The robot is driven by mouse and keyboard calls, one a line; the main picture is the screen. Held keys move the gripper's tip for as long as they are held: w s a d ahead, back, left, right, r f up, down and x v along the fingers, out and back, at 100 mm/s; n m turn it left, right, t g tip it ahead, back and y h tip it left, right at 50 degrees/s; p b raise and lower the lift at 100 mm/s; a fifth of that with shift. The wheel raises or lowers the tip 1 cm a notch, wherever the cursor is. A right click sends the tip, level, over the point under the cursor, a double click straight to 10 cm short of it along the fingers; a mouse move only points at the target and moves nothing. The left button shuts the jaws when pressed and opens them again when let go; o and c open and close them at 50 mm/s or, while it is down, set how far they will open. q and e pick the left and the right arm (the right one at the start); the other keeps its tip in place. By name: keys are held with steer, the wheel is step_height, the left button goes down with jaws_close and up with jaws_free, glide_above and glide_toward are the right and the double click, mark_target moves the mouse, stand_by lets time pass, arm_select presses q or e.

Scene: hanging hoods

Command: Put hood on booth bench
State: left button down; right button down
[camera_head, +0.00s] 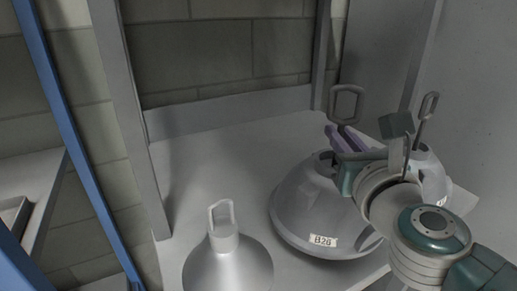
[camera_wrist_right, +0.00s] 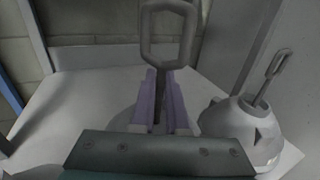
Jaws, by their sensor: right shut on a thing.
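A wide grey hood (camera_head: 305,205) labelled B26 is at the right of the light grey booth bench (camera_head: 200,165). I cannot tell whether its rim touches the bench. My right gripper (camera_head: 338,138) is shut on the neck of its upright loop handle; the loop stands above the purple fingers. In the right wrist view the fingers (camera_wrist_right: 164,100) close around the stem under the loop, and the hood body is mostly hidden by the gripper. My left gripper is not in view.
A smaller grey hood (camera_head: 228,265) with a loop handle stands at the front. Another hood (camera_head: 432,172) is at the right, partly behind my arm; it also shows in the wrist view (camera_wrist_right: 238,122). Grey posts and a right wall panel (camera_head: 480,120) bound the bench. Its back left is clear.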

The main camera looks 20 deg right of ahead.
step_height(320, 180, down, 4)
steer(key=b, duration=0.2)
steer(key=shift+f+b, duration=0.1)
steer(key=shift+b, duration=0.25)
steer(key=c, duration=0.9)
jaws_free()
